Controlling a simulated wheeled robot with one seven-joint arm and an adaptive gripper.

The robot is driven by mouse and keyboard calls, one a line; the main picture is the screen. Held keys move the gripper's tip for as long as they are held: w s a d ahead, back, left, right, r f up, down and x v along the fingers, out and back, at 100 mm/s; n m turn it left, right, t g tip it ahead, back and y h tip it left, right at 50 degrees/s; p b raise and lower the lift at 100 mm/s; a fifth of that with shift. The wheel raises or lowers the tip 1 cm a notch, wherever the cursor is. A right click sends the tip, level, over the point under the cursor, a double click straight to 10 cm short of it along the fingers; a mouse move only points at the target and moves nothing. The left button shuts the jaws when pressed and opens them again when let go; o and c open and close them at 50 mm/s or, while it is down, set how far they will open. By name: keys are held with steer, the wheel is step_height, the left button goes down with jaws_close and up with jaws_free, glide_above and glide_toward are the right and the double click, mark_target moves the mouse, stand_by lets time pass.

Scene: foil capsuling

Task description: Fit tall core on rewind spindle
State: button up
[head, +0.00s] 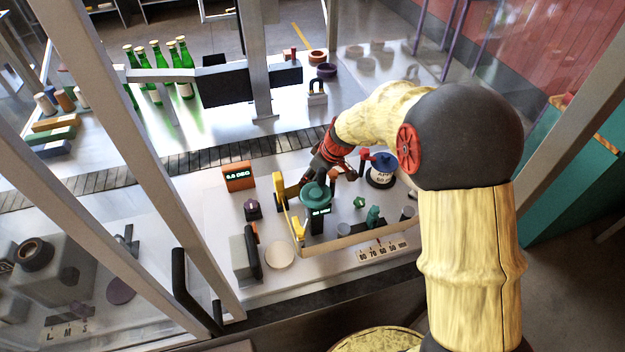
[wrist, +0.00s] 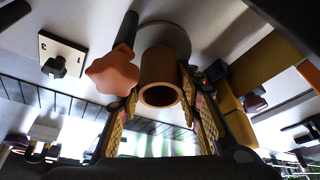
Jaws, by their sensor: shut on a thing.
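The tall core is a brown hollow tube (wrist: 160,77), seen open end on between the finger pads of my gripper (wrist: 160,98) in the wrist view. My gripper is shut on it. In the head view my gripper (head: 328,163) is over the middle of the bench, and the core cannot be made out there. A round grey disc (wrist: 176,35) shows behind the core. A dark post with an orange star-shaped knob (wrist: 112,72) stands beside it. I cannot tell which part is the rewind spindle, or whether the core touches the disc.
A green disc-topped device (head: 316,193) stands close to my gripper. A white and blue spool-like item (head: 382,170) is to its right. An orange display (head: 238,177) and a pale round plate (head: 279,256) are to the left. Green bottles (head: 160,72) stand behind the slatted conveyor (head: 190,161).

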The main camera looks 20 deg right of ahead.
steer(key=shift+f+b, duration=0.55)
steer(key=shift+b, duration=0.5)
stand_by(0.4)
steer(key=o, duration=1)
steer(key=v, duration=1.2)
steer(key=shift+s, duration=0.1)
